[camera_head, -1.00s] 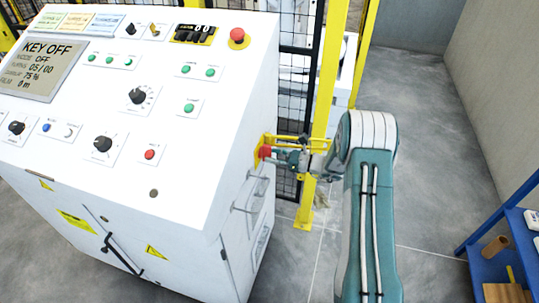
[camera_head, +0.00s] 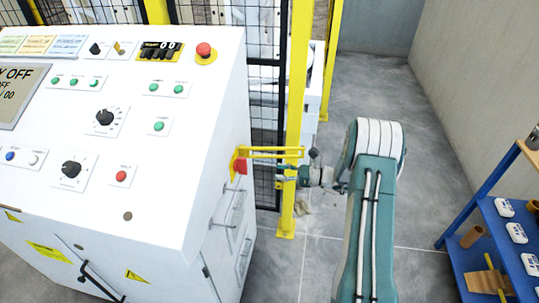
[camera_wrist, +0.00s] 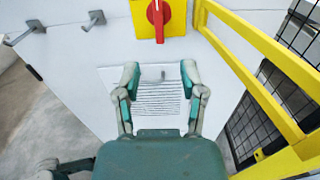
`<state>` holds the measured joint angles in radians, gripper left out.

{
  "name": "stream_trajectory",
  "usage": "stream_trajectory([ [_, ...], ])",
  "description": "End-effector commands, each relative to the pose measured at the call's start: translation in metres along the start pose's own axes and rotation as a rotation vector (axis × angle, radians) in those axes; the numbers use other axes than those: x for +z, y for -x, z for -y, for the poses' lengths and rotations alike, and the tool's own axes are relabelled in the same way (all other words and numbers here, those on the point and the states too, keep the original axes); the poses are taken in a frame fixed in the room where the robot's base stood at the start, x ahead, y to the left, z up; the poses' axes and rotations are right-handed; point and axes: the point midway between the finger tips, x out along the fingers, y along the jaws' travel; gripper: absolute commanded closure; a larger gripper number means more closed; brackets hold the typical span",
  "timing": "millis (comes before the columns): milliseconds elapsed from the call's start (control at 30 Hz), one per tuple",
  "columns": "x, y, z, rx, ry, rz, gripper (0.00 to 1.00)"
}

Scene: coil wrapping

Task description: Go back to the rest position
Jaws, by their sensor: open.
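My gripper (camera_wrist: 160,85) is open and empty in the wrist view. In the head view my gripper (camera_head: 285,173) is small, beside the cabinet's right side, below the yellow bar. A red rotary switch (camera_wrist: 157,14) on a yellow plate is just beyond the fingertips. The red switch also shows in the head view (camera_head: 240,166). I cannot tell whether the gripper touches anything.
The white control cabinet (camera_head: 150,205) fills the left. A yellow guard bar (camera_wrist: 265,50) runs close on the gripper's right. A yellow post (camera_head: 298,110) and black mesh fence (camera_head: 265,110) stand behind. A blue shelf (camera_head: 470,262) is at the right. Grey floor (camera_head: 385,85) lies open beyond my arm.

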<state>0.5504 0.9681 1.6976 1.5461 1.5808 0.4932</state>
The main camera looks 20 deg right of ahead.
Motion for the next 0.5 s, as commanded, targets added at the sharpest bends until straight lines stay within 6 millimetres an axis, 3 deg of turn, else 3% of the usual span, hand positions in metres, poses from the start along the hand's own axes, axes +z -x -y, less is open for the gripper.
stream_trajectory([
  [167,0.003,-0.002,-0.001,0.007,0.007,-0.005,0.47],
  [267,0.017,-0.009,-0.01,0.047,0.046,-0.04,0.47],
  [500,0.074,-0.037,-0.065,0.257,0.263,-0.222,0.47],
])
